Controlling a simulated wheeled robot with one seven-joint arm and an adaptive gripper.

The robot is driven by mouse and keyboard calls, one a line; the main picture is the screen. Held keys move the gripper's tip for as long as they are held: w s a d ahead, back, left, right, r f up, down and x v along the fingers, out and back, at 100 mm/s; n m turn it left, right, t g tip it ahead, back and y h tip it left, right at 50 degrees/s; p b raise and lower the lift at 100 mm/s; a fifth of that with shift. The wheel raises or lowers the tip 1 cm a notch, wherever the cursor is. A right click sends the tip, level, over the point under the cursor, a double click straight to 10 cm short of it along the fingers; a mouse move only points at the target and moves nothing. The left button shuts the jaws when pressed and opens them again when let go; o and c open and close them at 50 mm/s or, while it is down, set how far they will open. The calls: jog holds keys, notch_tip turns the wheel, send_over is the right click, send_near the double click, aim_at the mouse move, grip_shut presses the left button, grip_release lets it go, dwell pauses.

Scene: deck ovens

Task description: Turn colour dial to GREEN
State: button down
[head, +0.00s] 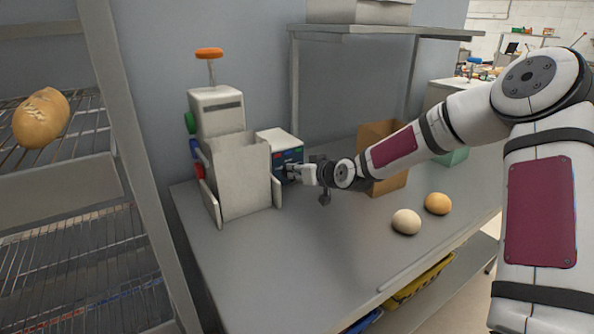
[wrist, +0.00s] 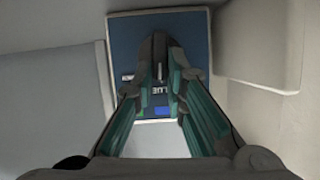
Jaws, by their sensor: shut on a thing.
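The colour dial sits on a dark blue panel (wrist: 125,50) on the front of a white box (head: 275,138). The panel also shows in the head view (head: 288,156). My gripper (head: 296,173) is at the panel from the right. In the wrist view my gripper (wrist: 160,65) has its fingertips closed together over the panel's middle, shut on the dial. The fingers hide most of the dial; a thin pale line shows between the tips. A label ending in "LUE" and a blue patch (wrist: 163,111) lie below the tips. Another label at the left is partly hidden.
A pale machine (head: 217,112) with an orange-topped rod and a large pale bin (head: 240,175) stand left of the box. A brown carton (head: 380,140) stands behind my wrist. Two buns (head: 406,222) lie on the grey table (head: 300,265). A wire rack (head: 75,240) is at the left.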

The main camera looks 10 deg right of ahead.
jog(key=m+y, duration=0.1)
jog(key=d+m+y+p, duration=0.1)
jog(key=shift+w+f+m, duration=0.1)
jog(key=shift+w+m, duration=0.05)
jog(key=shift+m, duration=0.25)
jog(key=shift+w+d+f+m+y, duration=0.1)
jog(key=shift+d+f+m+y, duration=0.1)
jog(key=shift+m+y, duration=0.55)
jog(key=shift+d+f+m+y+b, duration=0.15)
jog(key=shift+m+y+b, duration=0.3)
jog(key=shift+m+b, duration=0.75)
jog(key=shift+m, duration=0.25)
jog(key=c, duration=1.6)
grip_release()
jog(key=v, duration=1.2)
jog(key=shift+w, duration=0.1)
